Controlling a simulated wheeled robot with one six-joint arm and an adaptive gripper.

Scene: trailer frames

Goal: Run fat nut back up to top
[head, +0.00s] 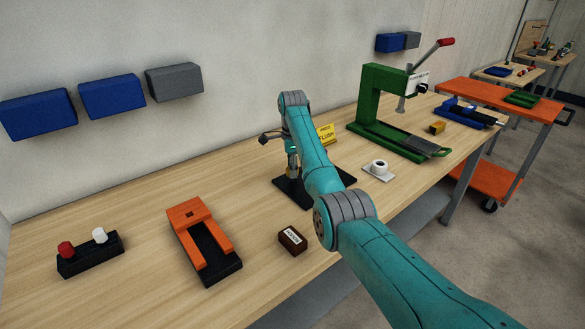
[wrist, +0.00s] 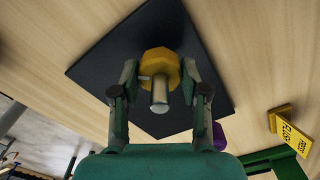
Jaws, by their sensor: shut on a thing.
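The fat nut (wrist: 160,60) is yellow and many-sided, seen from above in the wrist view. It sits around a pale metal stud (wrist: 159,98) that rises toward the camera over a black base plate (wrist: 110,68). My gripper (wrist: 160,74) has one finger on each side of the nut and is shut on it. In the head view my gripper (head: 293,166) is above the black plate (head: 288,193), and my arm hides most of the nut and stud. The nut's exact height on the stud cannot be told.
A yellow sign (head: 326,134) stands behind the plate. An orange fixture (head: 188,215) stands left. Bare bench lies between plate and fixture.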

